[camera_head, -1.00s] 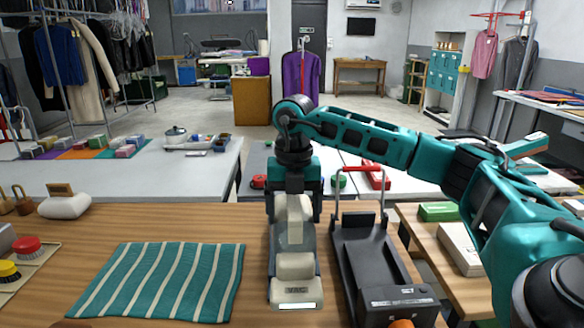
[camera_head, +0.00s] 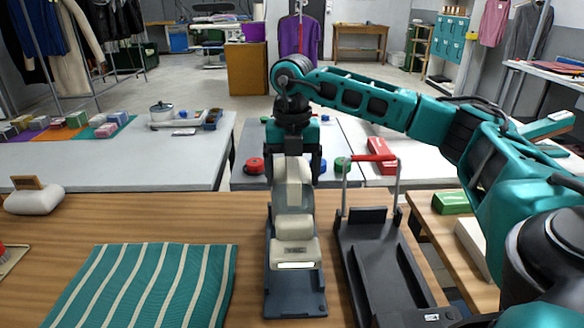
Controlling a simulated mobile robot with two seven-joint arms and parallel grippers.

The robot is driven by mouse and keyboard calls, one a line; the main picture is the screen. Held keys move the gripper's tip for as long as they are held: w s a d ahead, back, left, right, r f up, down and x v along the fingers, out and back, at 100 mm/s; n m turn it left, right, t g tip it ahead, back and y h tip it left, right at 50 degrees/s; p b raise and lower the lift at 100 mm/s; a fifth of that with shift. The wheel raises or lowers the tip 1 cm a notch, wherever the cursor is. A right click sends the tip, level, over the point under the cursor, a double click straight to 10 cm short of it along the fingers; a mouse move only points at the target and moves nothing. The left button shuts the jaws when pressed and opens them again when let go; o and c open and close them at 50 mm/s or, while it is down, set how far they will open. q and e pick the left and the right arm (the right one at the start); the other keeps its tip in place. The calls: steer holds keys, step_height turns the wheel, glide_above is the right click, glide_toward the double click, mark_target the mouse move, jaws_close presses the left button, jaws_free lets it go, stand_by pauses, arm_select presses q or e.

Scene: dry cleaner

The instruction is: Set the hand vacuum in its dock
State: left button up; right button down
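The cream hand vacuum (camera_head: 295,227) is at the middle of the head view, its long side running away from me. My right gripper (camera_head: 293,168) comes in from the right and points down, with its dark fingers shut on the vacuum's far part. A slate-blue tray-like base, which looks like the dock (camera_head: 295,302), lies on the wooden table under the vacuum, its near end bare. I cannot tell whether the vacuum touches it or hangs just above. My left gripper is not in view.
A black stand with a red-topped handle (camera_head: 375,250) stands close on the right. A striped teal cloth (camera_head: 145,285) lies on the left. A white padded block (camera_head: 35,200) sits at the far left. Grey tables with small goods stand beyond. Bare wood shows between cloth and dock.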

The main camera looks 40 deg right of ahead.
steer(key=shift+f+b, duration=0.55)
step_height(320, 180, down, 5)
steer(key=b, duration=0.4)
steer(key=shift+f, duration=0.15)
steer(key=shift+f+b, duration=0.75)
steer(key=shift+b, duration=0.2)
steer(key=shift+f, duration=0.3)
steer(key=shift+f+b, duration=0.5)
steer(key=shift+f, duration=0.65)
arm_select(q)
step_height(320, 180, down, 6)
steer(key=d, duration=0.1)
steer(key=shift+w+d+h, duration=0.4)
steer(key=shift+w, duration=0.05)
arm_select(e)
steer(key=shift+f, duration=0.1)
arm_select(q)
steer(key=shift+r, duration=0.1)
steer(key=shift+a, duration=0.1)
arm_select(e)
steer(key=shift+f, duration=0.3)
